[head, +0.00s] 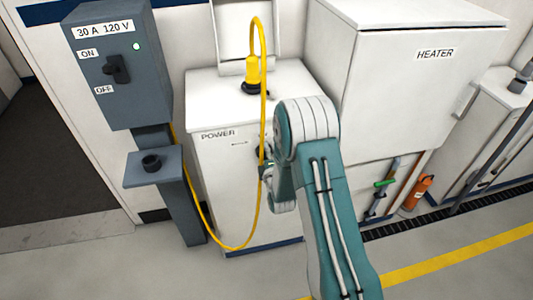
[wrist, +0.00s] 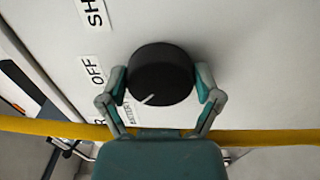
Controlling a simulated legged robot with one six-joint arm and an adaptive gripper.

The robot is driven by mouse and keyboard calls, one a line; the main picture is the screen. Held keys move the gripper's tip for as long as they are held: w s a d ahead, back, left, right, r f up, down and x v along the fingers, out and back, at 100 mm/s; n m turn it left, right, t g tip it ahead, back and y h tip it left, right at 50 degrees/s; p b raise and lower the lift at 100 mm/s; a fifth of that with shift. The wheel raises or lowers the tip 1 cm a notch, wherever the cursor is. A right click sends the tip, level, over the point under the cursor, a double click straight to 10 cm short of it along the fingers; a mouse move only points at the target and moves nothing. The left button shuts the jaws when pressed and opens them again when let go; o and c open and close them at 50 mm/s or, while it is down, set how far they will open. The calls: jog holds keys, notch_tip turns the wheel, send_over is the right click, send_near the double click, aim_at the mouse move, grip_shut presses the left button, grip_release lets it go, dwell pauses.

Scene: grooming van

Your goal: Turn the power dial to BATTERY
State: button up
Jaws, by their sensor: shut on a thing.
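The power dial (wrist: 161,73) is a black round knob on a white panel in the wrist view. Its white pointer line slants toward the lower left, on the side of a small, partly covered label (wrist: 117,108) that seems to read BATTERY. An OFF label (wrist: 94,70) lies left of the dial, and a cut-off label starting SH (wrist: 92,12) is above that. My gripper (wrist: 162,88) is shut on the dial, one finger on each side.
A yellow cable (head: 262,110) loops from a plug on the cabinet top, hangs beside my gripper and runs to the grey pedestal; it crosses below the dial in the wrist view. A grey switch box (head: 118,65) stands left, the heater cabinet (head: 420,80) right.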

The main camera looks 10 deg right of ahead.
jog(key=shift+a+f, duration=0.15)
jog(key=o, duration=0.9)
jog(key=s, duration=1.2)
jog(key=shift+a, duration=0.1)
